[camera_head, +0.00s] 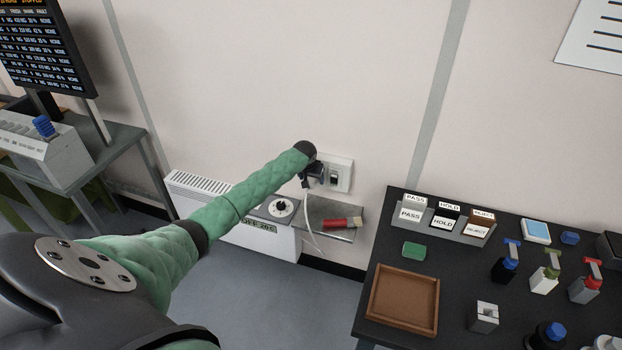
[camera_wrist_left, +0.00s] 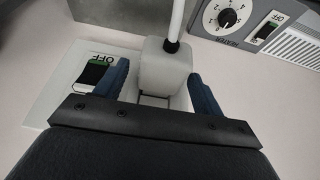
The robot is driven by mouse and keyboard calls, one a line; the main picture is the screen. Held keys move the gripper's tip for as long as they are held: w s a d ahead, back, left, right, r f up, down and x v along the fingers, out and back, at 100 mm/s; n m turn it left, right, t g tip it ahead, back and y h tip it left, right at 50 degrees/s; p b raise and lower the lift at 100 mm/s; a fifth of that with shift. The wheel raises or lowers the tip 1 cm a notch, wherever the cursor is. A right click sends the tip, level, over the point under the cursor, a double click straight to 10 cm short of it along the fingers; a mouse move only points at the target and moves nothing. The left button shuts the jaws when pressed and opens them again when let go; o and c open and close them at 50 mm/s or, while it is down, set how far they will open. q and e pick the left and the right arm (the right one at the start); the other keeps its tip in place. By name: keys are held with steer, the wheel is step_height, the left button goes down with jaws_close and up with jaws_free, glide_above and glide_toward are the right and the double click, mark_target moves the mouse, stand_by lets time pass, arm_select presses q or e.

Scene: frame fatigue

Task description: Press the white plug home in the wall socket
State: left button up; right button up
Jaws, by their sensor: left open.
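The white wall socket plate (camera_head: 347,162) is on the wall at the middle of the head view, with a dark switch on its right half. In the left wrist view the plate (camera_wrist_left: 50,108) lies at the left, its switch marked OFF. The white plug (camera_wrist_left: 165,68) stands between the two blue fingers of my left gripper (camera_wrist_left: 160,80), its cord leading up. The gripper is open, with a gap to the plug visible on at least one side. In the head view my left gripper (camera_head: 313,172) covers the plug. How deep the plug sits cannot be seen. My right gripper is not in view.
A white heater (camera_head: 230,215) with a dial is on the wall below. A small shelf (camera_head: 320,208) beside it holds a red item (camera_head: 343,222). A dark table (camera_head: 455,262) with a brown tray (camera_head: 403,298) and several blocks stands at the right. A desk with a monitor (camera_head: 40,45) is at the left.

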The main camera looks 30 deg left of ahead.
arm_select(q)
steer(key=shift+s+r, duration=0.15)
steer(key=shift+r, duration=0.2)
steer(key=b+v, duration=0.2)
steer(key=v, duration=0.3)
steer(key=shift+s+r+b, duration=0.15)
steer(key=shift+r+b, duration=0.15)
steer(key=shift+b, duration=0.05)
steer(key=shift+s+d+r, duration=0.15)
steer(key=shift+s+r, duration=0.05)
steer(key=shift+r, duration=0.45)
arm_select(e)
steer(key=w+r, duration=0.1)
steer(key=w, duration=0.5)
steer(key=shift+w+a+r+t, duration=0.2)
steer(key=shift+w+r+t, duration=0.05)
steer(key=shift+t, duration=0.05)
